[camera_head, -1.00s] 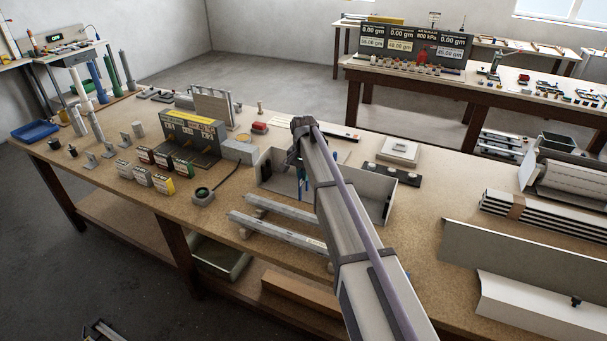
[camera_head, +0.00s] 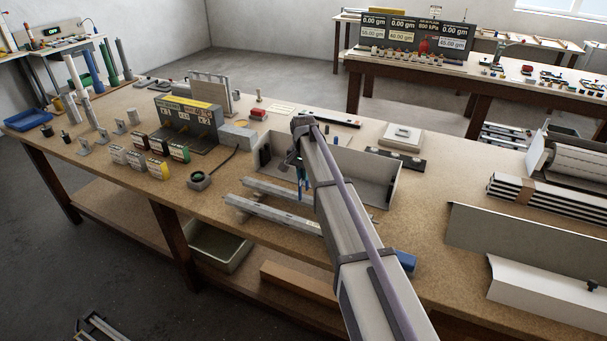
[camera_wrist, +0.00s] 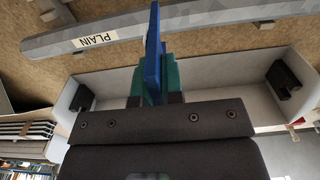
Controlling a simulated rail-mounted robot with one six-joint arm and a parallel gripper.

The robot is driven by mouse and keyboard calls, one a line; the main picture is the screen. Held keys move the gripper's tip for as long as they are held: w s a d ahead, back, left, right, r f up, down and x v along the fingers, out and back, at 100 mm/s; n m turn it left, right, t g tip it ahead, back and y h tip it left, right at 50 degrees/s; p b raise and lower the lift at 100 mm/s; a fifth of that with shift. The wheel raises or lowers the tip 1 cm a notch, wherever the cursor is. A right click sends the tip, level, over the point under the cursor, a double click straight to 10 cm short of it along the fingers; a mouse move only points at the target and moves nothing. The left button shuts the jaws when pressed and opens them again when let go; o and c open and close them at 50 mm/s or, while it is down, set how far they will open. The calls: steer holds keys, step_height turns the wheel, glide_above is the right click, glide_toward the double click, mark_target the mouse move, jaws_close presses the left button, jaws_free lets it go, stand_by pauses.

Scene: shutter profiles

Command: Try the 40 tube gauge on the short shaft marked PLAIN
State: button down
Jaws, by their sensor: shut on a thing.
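My gripper (camera_wrist: 150,88) is shut on a flat blue gauge (camera_wrist: 153,50), held between teal fingers in the wrist view. The gauge is seen nearly edge-on, so its opening and any number are hidden. The short grey shaft bearing the PLAIN label (camera_wrist: 95,40) runs across the top of the wrist view. The gauge overlaps the shaft there, but I cannot tell whether they touch. In the head view my gripper (camera_head: 302,180) hangs above the near edge of a grey tray, just behind two grey shafts (camera_head: 270,212); the label is unreadable there.
The open grey tray (camera_head: 375,182) stands behind the shafts, with black blocks at its ends. A small black round-topped unit (camera_head: 199,180) and a display stand (camera_head: 188,122) are to the left. A blue object (camera_head: 406,261) lies right of my arm. Bare bench lies in front.

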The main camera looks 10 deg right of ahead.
mark_target(304, 196)
steer(key=shift+f+b, duration=3.2)
stand_by(1.3)
step_height(304, 196, up, 11)
steer(key=p, duration=1.1)
